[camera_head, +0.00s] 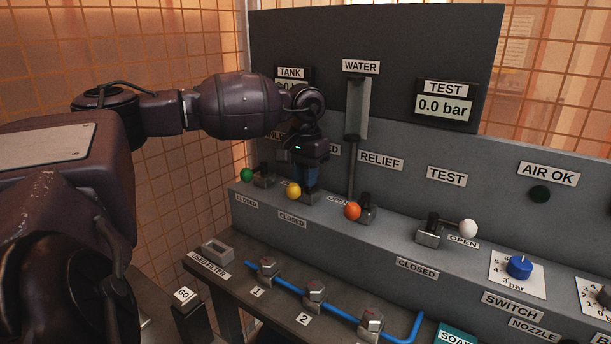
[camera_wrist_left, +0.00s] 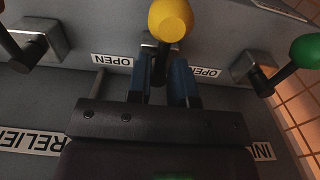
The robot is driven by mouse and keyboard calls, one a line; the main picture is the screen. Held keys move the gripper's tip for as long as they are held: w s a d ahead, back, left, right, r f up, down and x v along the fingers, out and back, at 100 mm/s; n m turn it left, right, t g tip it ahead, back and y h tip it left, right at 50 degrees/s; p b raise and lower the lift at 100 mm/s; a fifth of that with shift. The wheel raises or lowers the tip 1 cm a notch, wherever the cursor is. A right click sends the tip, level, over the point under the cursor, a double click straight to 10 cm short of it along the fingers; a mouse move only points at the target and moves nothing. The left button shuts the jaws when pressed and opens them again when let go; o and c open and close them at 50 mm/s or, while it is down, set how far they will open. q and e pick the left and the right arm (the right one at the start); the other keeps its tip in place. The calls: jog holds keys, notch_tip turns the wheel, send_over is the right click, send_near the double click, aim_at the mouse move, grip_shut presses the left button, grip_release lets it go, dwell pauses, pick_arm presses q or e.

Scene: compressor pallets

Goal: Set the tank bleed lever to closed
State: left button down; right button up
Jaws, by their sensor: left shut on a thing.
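The tank bleed lever with a yellow knob (camera_head: 294,191) stands on the sloped panel ledge, between the green and orange levers. Its knob sits just above a CLOSED label (camera_head: 292,219) in the head view. My left gripper (camera_head: 309,186) reaches down from above, behind the knob. In the left wrist view, the yellow knob (camera_wrist_left: 170,18) sticks out beyond the gripper fingers (camera_wrist_left: 168,85), which are shut on the dark lever arm between them. The bleed name label is mostly hidden behind my gripper. My right gripper is not in view.
A green-knobbed lever (camera_head: 247,175) is close on the left, an orange one (camera_head: 352,211) on the right, and a white one (camera_head: 467,228) farther right. An upright WATER gauge tube (camera_head: 357,108) rises behind. A blue hose (camera_head: 345,313) and fittings lie on the lower shelf.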

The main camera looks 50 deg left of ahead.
pick_arm(q)
jog(key=shift+f, duration=0.1)
jog(key=c, duration=1.2)
grip_release()
notch_tip(320, 180, up, 11)
jog(key=shift+f, duration=0.1)
